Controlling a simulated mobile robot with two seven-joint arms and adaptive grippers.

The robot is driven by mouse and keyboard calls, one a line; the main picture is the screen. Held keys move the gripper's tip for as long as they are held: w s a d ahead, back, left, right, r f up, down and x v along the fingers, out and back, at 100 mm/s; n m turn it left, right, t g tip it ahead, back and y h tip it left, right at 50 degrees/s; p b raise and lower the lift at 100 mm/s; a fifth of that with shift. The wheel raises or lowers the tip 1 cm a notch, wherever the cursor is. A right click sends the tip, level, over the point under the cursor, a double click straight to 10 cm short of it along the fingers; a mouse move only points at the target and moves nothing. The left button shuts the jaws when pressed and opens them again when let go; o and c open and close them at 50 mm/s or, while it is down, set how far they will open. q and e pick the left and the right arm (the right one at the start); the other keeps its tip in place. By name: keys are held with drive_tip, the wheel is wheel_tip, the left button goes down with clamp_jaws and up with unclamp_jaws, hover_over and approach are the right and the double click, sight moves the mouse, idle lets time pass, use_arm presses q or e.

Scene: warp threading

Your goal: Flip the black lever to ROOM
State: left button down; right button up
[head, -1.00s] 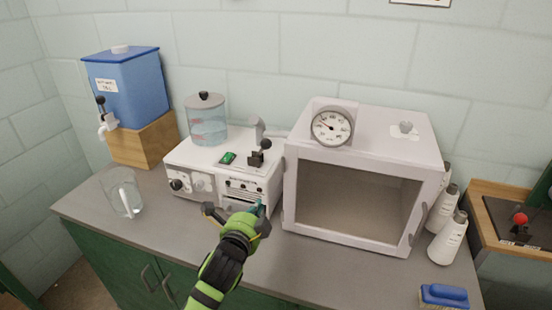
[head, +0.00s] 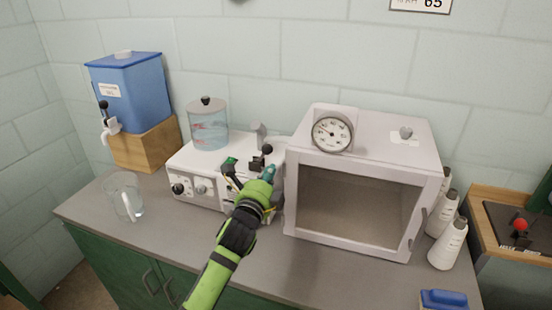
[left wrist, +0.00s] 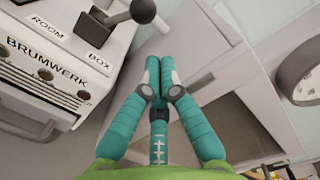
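The black lever (head: 261,159) with a ball knob stands on top of the white machine (head: 196,166). In the left wrist view the lever (left wrist: 143,10) leans right, toward the BOX label (left wrist: 98,62) side; the ROOM label (left wrist: 50,28) is to the left. My left gripper (head: 270,172) is just in front of the lever in the head view. My right gripper is not in view.
A white box with a window (head: 350,205) and a gauge (head: 332,132) stands close on the right of the machine. A clear tank (head: 208,128) sits on the machine. A blue dispenser (head: 130,92) and glass jug (head: 123,196) are left. White cones (head: 447,245) stand far right.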

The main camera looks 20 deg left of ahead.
sight(262, 157)
use_arm(q)
drive_tip(key=w, duration=0.6)
drive_tip(key=shift+w+p, duration=0.15)
drive_tip(key=shift+p, duration=0.25)
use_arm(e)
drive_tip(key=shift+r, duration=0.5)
use_arm(q)
drive_tip(key=shift+a+r, duration=0.1)
drive_tip(key=shift+r, duration=0.05)
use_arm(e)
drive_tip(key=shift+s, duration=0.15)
use_arm(q)
drive_tip(key=shift+a+r+n, duration=0.2)
drive_tip(key=shift+n, duration=0.3)
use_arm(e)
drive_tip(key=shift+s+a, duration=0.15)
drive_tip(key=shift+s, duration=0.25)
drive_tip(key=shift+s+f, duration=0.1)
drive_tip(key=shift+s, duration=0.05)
